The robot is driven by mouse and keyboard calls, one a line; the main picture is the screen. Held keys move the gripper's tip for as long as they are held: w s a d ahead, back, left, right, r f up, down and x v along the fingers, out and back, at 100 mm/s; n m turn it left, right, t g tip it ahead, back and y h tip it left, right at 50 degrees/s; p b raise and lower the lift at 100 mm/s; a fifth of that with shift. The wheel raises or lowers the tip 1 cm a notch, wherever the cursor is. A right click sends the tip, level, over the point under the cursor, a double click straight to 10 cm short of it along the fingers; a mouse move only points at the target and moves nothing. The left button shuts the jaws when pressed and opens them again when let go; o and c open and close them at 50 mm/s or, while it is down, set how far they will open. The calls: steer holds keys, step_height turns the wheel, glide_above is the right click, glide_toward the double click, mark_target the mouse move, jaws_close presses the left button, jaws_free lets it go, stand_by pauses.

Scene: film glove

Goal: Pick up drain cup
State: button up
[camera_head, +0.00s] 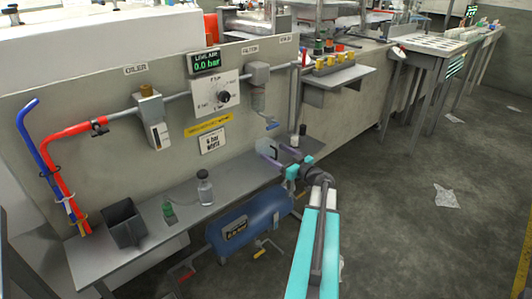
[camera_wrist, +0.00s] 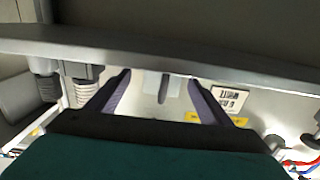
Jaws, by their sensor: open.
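A dark grey, square, open-topped cup (camera_head: 123,225), which looks like the drain cup, stands upright on the left part of the grey shelf (camera_head: 225,207) in the head view. My gripper (camera_head: 279,151) is far to its right, near the shelf's right end, in front of the panel. It is open, with nothing seen between its fingers. In the wrist view my gripper's two purple-grey fingers (camera_wrist: 160,82) are spread apart, with a grey peg-like part showing beyond the gap. The cup is not clearly seen in the wrist view.
A clear bottle (camera_head: 205,188) and a small green-topped item (camera_head: 169,212) stand right of the cup. Red and blue hoses (camera_head: 62,175) hang behind its left side. A filter unit (camera_head: 258,98) juts from the panel above the shelf. A blue tank (camera_head: 248,225) is below.

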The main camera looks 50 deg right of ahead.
mark_target(271, 150)
steer(key=shift+w, duration=2.6)
steer(key=shift+c, duration=0.3)
steer(key=c, duration=1.2)
steer(key=shift+r, duration=0.15)
